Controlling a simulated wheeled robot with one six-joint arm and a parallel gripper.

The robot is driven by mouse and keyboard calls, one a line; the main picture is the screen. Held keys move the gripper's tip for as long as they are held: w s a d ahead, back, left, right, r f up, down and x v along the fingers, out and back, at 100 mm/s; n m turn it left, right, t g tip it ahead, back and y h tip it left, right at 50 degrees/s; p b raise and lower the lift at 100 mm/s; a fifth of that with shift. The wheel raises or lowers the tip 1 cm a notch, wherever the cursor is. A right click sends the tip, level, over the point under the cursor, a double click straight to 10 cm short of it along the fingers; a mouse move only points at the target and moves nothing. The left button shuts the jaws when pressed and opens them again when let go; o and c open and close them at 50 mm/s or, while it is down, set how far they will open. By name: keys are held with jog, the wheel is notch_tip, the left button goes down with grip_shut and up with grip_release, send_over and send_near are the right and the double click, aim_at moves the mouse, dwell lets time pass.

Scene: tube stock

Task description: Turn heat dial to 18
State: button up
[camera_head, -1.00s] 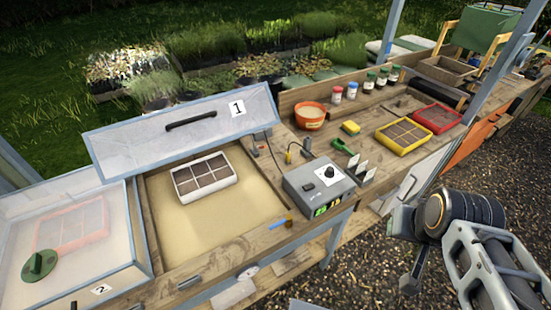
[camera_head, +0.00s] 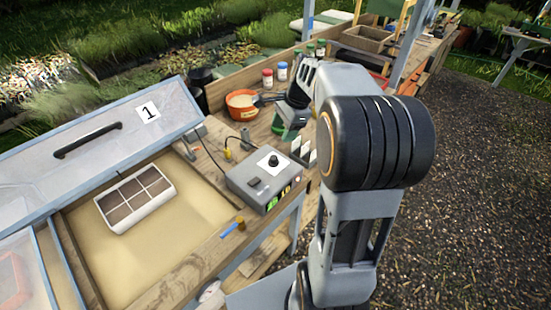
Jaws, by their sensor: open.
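The heat dial (camera_head: 273,160) is a small black knob on a white plate on top of a grey control box (camera_head: 248,176). The box's front has small lit green and yellow displays (camera_head: 278,197), too small to read. A dark switch (camera_head: 254,182) sits beside the dial. The dial is uncovered, but its pointer and scale cannot be read. My gripper (camera_head: 277,112) is open, above the bench behind and slightly right of the dial, near the orange bowl. It is apart from the dial. Its fingertips are small and partly hard to make out.
A frame with the lid marked 1 (camera_head: 95,133) stands left of the box, with a white seed tray (camera_head: 135,200) on sand. The orange bowl (camera_head: 240,104) and small jars (camera_head: 282,72) are behind. Cables and upright labels (camera_head: 303,149) flank the box. Gravel lies to the right.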

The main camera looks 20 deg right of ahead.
aim_at(275, 157)
jog(key=w+d+f+m+y, duration=0.1)
jog(key=w+d+f+m, duration=0.2)
jog(key=d+f+m, duration=0.1)
jog(key=shift+m, duration=0.3)
jog(key=x, duration=1.3)
jog(key=shift+r, duration=0.1)
jog(key=c, duration=0.9)
jog(key=shift+c, duration=0.2)
